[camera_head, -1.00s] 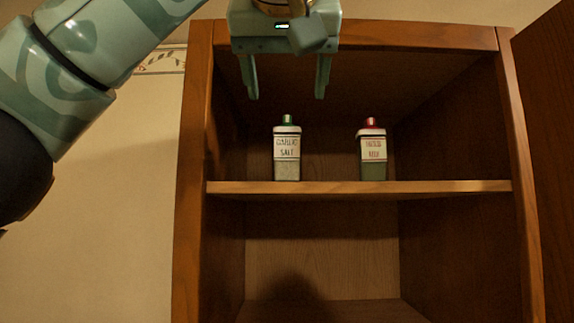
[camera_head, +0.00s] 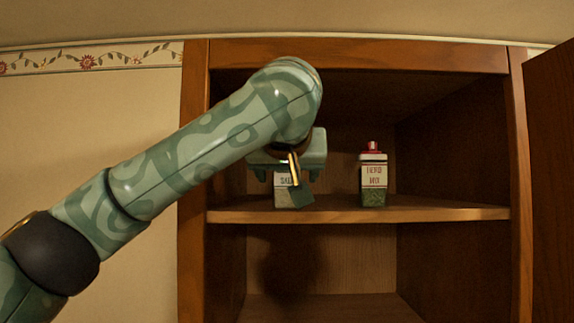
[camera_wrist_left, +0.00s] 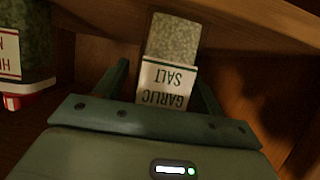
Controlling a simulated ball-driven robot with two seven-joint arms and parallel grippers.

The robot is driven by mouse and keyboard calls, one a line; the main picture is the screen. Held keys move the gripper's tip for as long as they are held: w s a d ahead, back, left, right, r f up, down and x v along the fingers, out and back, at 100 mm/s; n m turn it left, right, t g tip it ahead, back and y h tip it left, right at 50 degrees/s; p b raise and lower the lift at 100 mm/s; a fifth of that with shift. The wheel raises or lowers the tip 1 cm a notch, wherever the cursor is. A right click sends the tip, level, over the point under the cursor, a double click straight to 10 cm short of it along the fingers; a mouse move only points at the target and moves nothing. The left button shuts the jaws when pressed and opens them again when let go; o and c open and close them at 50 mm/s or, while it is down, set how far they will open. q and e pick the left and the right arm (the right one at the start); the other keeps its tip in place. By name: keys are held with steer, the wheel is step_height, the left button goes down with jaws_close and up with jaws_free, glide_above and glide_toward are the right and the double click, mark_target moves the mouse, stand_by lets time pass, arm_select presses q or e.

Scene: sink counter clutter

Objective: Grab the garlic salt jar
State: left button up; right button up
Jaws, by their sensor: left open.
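The garlic salt jar (camera_head: 281,199) stands upright on the cabinet shelf, its cap and part of its label hidden behind my left wrist and gripper. In the left wrist view the garlic salt jar (camera_wrist_left: 172,45) shows upside down, with its label toward me. My left gripper (camera_head: 286,176) is at the jar, open, with a finger on each side of it. In the wrist view the left gripper (camera_wrist_left: 162,78) has the jar between its fingers, with a gap visible on the left side; contact on the right side is hard to tell. My right gripper is not in view.
A red-capped herb mix jar (camera_head: 374,182) stands on the same shelf (camera_head: 440,214), to the right; it also shows in the wrist view (camera_wrist_left: 22,50). Cabinet side walls (camera_head: 194,250) flank the opening, and an open door (camera_head: 551,150) is at the right. The lower compartment looks empty.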

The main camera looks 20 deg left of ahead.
arm_select(q)
steer(key=shift+w+a+f, duration=0.1)
steer(key=shift+w+f, duration=0.05)
steer(key=shift+w, duration=0.15)
steer(key=shift+s+d, duration=0.2)
steer(key=shift+s, duration=0.1)
steer(key=c, duration=1.1)
steer(key=shift+w+a, duration=0.1)
steer(key=shift+w, duration=0.05)
